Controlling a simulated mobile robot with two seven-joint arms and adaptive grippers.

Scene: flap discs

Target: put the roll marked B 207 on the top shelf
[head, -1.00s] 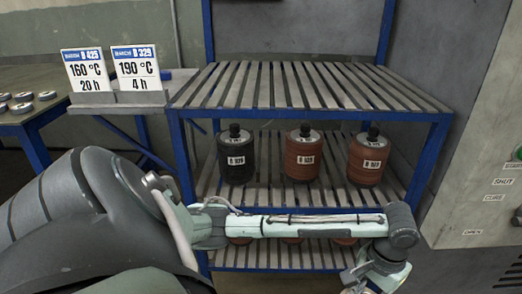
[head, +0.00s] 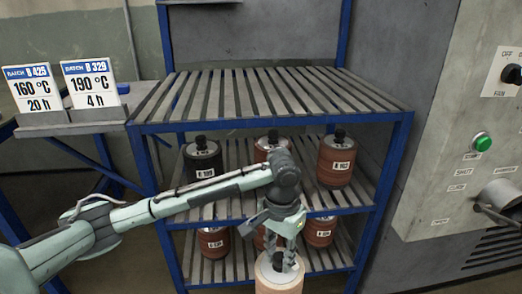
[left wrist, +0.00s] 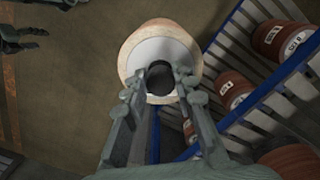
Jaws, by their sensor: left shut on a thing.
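My left gripper (head: 277,244) is shut on the neck of a pale tan roll (head: 278,279) and holds it upright in front of the rack. The roll's bottom is cut off by the frame and no mark on it can be read. The left wrist view shows the roll (left wrist: 150,38) from above, its pale top between the fingers (left wrist: 160,82). The highest slatted shelf in full view (head: 262,97) is empty and lies above and behind the gripper. A dark shape at the wrist view's upper left may be my right gripper (left wrist: 22,38); its state is unclear.
The middle shelf holds a black roll (head: 203,160), a red-brown roll partly behind my arm (head: 270,147) and another (head: 337,160). More rolls (head: 213,242) stand below. Batch signs (head: 90,84) stand left; a grey control cabinet (head: 440,150) stands right.

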